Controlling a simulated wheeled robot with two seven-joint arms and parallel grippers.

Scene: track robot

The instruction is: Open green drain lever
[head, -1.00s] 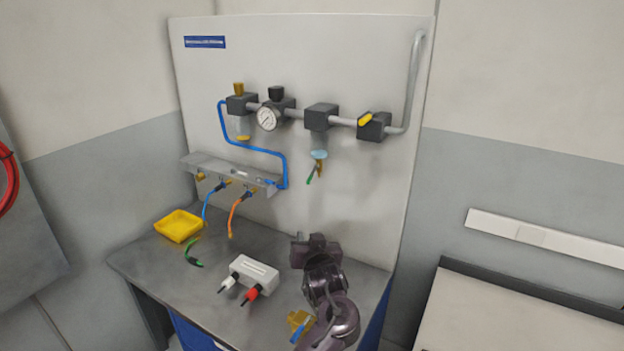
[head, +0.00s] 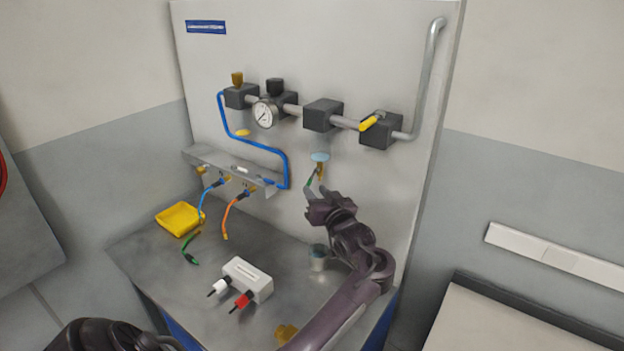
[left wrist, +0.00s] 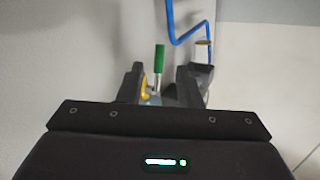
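The green drain lever (head: 309,181) hangs below a pale blue bowl (head: 320,157) and a brass fitting (head: 320,170), under the dark blocks on the white panel. My left gripper (head: 317,194) is at the lever, just below the fitting. In the left wrist view the lever's green handle (left wrist: 160,58) stands in line with the gap between the two dark fingers of my left gripper (left wrist: 160,88). The fingers are apart; I cannot tell if either touches the lever. My right gripper is not in view.
The panel carries a pressure gauge (head: 265,114), a yellow-handled valve (head: 380,131) and a blue tube (head: 255,144). On the bench are a metal cup (head: 319,258), a white box (head: 248,279) with plugs, and a yellow tray (head: 180,219). A dark part of mine shows lower left.

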